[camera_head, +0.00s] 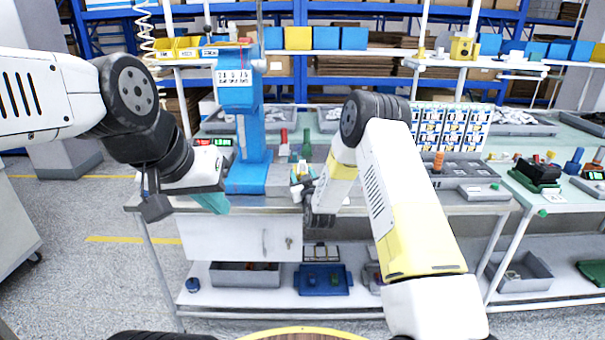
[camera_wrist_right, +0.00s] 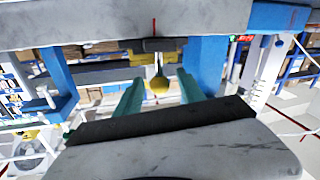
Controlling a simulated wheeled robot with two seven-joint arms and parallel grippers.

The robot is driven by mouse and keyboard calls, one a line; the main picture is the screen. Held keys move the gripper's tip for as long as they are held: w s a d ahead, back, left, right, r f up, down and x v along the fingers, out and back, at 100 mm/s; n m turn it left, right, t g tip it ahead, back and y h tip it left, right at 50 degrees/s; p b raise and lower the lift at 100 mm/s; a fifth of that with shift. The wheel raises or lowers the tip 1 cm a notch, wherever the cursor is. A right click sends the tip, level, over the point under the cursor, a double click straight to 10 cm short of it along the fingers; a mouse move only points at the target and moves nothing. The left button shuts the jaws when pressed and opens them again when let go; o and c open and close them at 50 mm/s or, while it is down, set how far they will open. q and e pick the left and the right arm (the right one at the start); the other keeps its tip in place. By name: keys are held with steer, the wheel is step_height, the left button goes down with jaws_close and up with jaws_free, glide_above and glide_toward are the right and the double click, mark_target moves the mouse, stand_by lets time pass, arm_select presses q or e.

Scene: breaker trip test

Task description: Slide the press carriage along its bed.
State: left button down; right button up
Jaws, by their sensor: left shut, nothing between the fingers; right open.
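The blue press (camera_head: 240,125) stands on the bench at centre-left, with its blue base and a grey bed (camera_head: 281,178) to the right of it. I cannot tell the carriage's outline apart from the bed. My right gripper also shows in the head view (camera_head: 303,190), at the bed's front, its fingers mostly hidden. My left gripper (camera_head: 214,203) is shut and empty, in front of the press base.
A red-handled part (camera_head: 283,146) and a green part (camera_head: 306,146) stand behind the bed. A dark grey rack (camera_head: 458,170) is on the bench to the right. Red and green displays (camera_head: 222,142) sit left of the press. A blue tray (camera_head: 323,280) lies on the lower shelf.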

jaws_close()
stand_by(1.3)
